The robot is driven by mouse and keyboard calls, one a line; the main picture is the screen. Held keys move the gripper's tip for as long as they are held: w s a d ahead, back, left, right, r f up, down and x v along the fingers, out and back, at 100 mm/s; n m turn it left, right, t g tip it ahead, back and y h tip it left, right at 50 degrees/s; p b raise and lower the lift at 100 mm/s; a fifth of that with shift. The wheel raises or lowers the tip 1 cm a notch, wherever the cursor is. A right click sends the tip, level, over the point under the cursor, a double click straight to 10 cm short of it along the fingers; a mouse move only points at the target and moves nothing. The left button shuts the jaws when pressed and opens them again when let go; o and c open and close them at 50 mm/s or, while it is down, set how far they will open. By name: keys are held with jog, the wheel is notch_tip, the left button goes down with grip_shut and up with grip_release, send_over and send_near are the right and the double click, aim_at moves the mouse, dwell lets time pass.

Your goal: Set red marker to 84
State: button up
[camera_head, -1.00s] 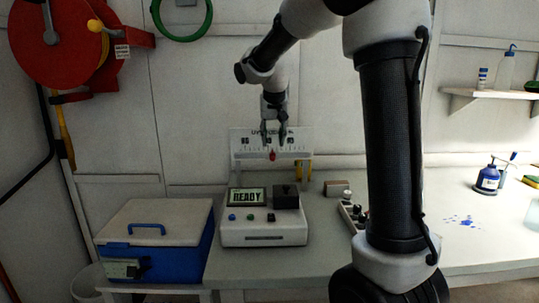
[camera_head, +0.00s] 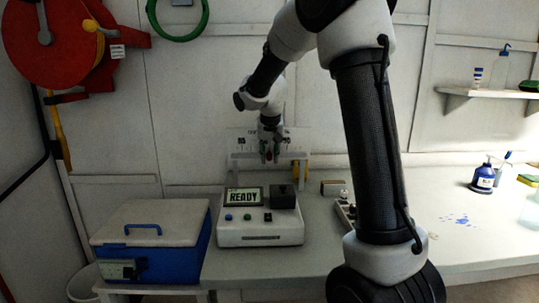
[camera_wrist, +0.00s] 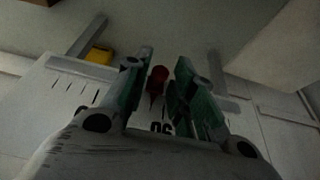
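The red marker (camera_wrist: 157,82) is a small red pointer on the white scale plate (camera_wrist: 60,98) of the reactor. In the wrist view it sits between the two fingers of my gripper (camera_wrist: 160,88), with a gap on each side. A little red of the marker (camera_head: 268,156) shows there between the fingers. The reactor's screen (camera_head: 244,196) reads READY.
Below the scale is the white reactor base (camera_head: 262,232) with buttons and a black block (camera_head: 283,197). A blue cooler (camera_head: 152,245) stands to its left. A yellow part (camera_wrist: 98,55) is beyond the plate in the wrist view.

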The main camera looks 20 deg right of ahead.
grip_shut()
jog(key=w+a, duration=0.1)
jog(key=a, duration=0.2)
jog(key=w+a, duration=0.2)
jog(key=a, duration=0.2)
jog(key=w+a, duration=0.1)
jog(key=a, duration=0.2)
jog(key=shift+w+a+r, duration=0.1)
jog(key=shift+w+a, duration=0.15)
jog(key=shift+a, duration=0.05)
jog(key=shift+o, duration=2.4)
grip_release()
jog(key=shift+a, duration=0.15)
jog(key=v, duration=1.2)
